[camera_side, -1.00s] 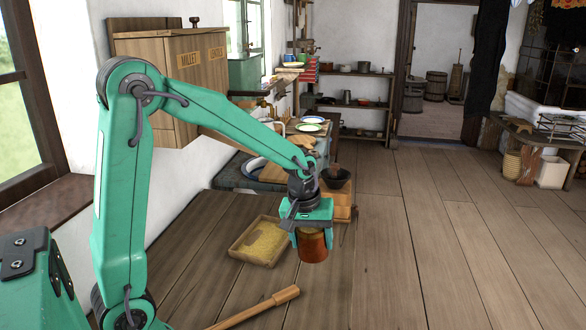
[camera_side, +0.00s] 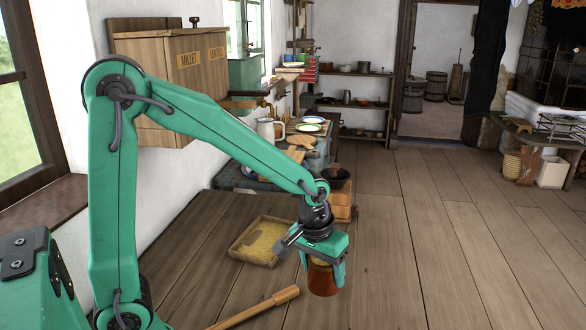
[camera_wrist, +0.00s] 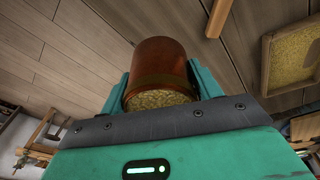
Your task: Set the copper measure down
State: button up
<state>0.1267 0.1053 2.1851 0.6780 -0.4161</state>
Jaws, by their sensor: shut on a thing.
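The copper measure (camera_side: 322,279) is a reddish-brown cylinder near the right part of the wooden table top. My gripper (camera_side: 321,270) is shut on it, with one teal finger on each side. In the wrist view the measure (camera_wrist: 163,60) sits between the fingers, and yellow grain (camera_wrist: 162,99) shows at its mouth. In the side view it looks upright or slightly tilted. I cannot tell whether its base touches the table or hangs just above it.
A shallow wooden tray of yellow grain (camera_side: 262,241) lies left of the measure. A wooden handle or rolling pin (camera_side: 262,307) lies at the front. A wooden box (camera_side: 342,206) and a dark bowl (camera_side: 337,178) stand behind. Bare boards (camera_side: 215,225) lie left of the tray.

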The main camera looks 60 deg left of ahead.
jog(key=w+a+f, duration=0.1)
jog(key=a+f, duration=0.1)
jog(key=a, duration=0.1)
jog(key=w+a+f, duration=0.2)
jog(key=a, duration=0.1)
jog(key=w+a+f, duration=0.1)
jog(key=a+f, duration=0.1)
jog(key=a, duration=0.1)
jog(key=shift+w+a+f, duration=0.1)
jog(key=shift+w+a, duration=0.1)
jog(key=shift+a, duration=0.05)
jog(key=shift+f, duration=2)
jog(key=shift+f, duration=0.15)
jog(key=o, duration=1.2)
jog(key=shift+o, duration=0.2)
notch_tip(320, 180, up, 12)
jog(key=s, duration=0.2)
jog(key=shift+d, duration=0.15)
